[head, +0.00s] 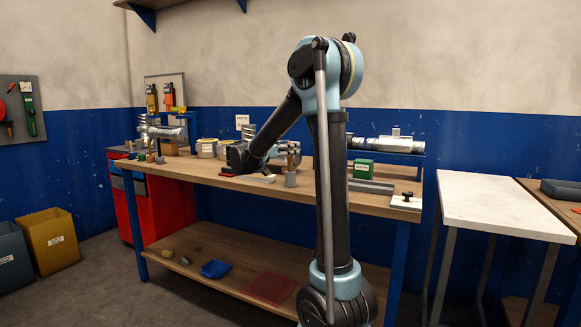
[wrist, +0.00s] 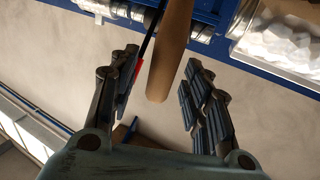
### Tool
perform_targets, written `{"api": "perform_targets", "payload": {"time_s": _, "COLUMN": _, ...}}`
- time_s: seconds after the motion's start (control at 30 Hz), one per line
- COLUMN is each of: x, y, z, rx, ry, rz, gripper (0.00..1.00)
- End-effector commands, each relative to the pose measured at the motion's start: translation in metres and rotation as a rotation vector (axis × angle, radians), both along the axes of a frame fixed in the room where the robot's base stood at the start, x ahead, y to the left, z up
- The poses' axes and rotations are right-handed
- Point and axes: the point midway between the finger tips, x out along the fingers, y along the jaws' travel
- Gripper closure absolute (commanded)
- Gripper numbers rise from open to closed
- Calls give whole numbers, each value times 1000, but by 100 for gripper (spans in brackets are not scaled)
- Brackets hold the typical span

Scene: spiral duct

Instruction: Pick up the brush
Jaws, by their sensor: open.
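A tapered brown wooden handle, which looks like the brush (wrist: 170,55), comes down from the top of the wrist view. Its rounded end lies between the fingers of my gripper (wrist: 158,100), with a gap on both sides. The fingers are spread and hold nothing. The rest of the brush is outside that view. In the head view my gripper (head: 291,149) is small, low over the middle of the workbench. I cannot make out the brush clearly there.
A clear container of white pieces (wrist: 285,40) is at the upper right of the wrist view. A thin black and red item (wrist: 143,55) is close beside the handle.

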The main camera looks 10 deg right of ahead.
Motion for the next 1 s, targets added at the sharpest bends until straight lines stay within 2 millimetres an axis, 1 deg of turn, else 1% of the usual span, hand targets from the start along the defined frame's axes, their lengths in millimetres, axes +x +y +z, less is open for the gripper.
{"api": "perform_targets", "payload": {"time_s": 0.1, "x": 4, "y": -7, "z": 0, "rx": 0, "ry": 0, "rz": -1, "gripper": 56}}
{"api": "perform_targets", "payload": {"time_s": 0.27, "x": 4, "y": -7, "z": 0, "rx": 0, "ry": 0, "rz": 0, "gripper": 56}}
{"api": "perform_targets", "payload": {"time_s": 0.3, "x": 4, "y": -7, "z": 0, "rx": 0, "ry": 0, "rz": 0, "gripper": 58}}
{"api": "perform_targets", "payload": {"time_s": 0.37, "x": 4, "y": -7, "z": 0, "rx": 0, "ry": 0, "rz": 0, "gripper": 72}}
{"api": "perform_targets", "payload": {"time_s": 0.4, "x": 4, "y": -7, "z": 0, "rx": 0, "ry": 0, "rz": 0, "gripper": 81}}
{"api": "perform_targets", "payload": {"time_s": 0.5, "x": 4, "y": -6, "z": 0, "rx": 0, "ry": 0, "rz": 0, "gripper": 100}}
{"api": "perform_targets", "payload": {"time_s": 0.83, "x": 4, "y": -6, "z": 1, "rx": 0, "ry": 0, "rz": 0, "gripper": 100}}
{"api": "perform_targets", "payload": {"time_s": 0.93, "x": 4, "y": -7, "z": 6, "rx": 0, "ry": 0, "rz": 0, "gripper": 100}}
{"api": "perform_targets", "payload": {"time_s": 1.0, "x": 4, "y": -6, "z": 14, "rx": 0, "ry": 0, "rz": 0, "gripper": 100}}
